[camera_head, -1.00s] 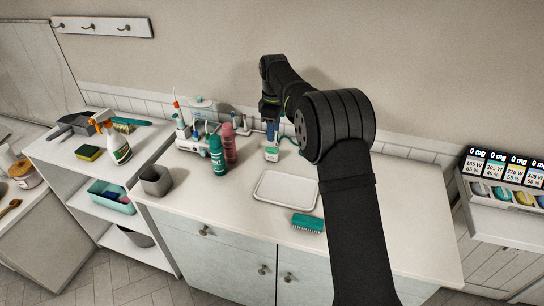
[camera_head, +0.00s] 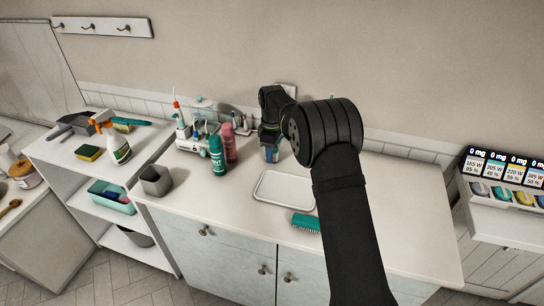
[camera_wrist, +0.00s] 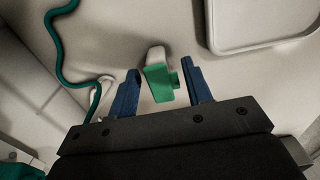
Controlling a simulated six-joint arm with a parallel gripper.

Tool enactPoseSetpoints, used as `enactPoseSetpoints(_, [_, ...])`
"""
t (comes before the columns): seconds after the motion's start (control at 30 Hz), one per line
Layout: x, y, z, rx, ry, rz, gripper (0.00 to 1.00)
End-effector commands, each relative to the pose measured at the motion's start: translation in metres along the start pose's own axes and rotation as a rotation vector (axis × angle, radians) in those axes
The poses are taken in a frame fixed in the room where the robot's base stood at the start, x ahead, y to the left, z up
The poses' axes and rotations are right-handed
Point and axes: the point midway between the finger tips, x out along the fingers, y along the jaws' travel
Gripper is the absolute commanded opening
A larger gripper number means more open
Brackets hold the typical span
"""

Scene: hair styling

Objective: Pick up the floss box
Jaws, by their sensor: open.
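The floss box (camera_wrist: 160,82) is a small green and white box on the white counter. In the wrist view it lies between the two blue fingers of my gripper (camera_wrist: 160,90), with a gap on each side. My gripper is open and is not holding it. In the head view my gripper (camera_head: 270,153) is low over the counter, behind the white tray, and it mostly hides the box there.
The white tray (camera_head: 260,194) lies in front of my gripper, with a teal brush (camera_head: 306,222) beside it. Green (camera_head: 217,157) and pink (camera_head: 229,143) bottles stand to the left. In the wrist view a teal cord (camera_wrist: 57,45) runs along the left.

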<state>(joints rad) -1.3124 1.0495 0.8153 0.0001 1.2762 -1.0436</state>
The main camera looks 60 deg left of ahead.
Motion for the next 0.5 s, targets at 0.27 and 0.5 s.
enactPoseSetpoints(0.27, [-0.0004, 0.0, 0.0, 0.0, 0.0, 0.0, 0.04])
enactPoseSetpoints(0.5, [-0.0013, 0.0, -0.0001, 0.0, 0.0, 0.0, 0.04])
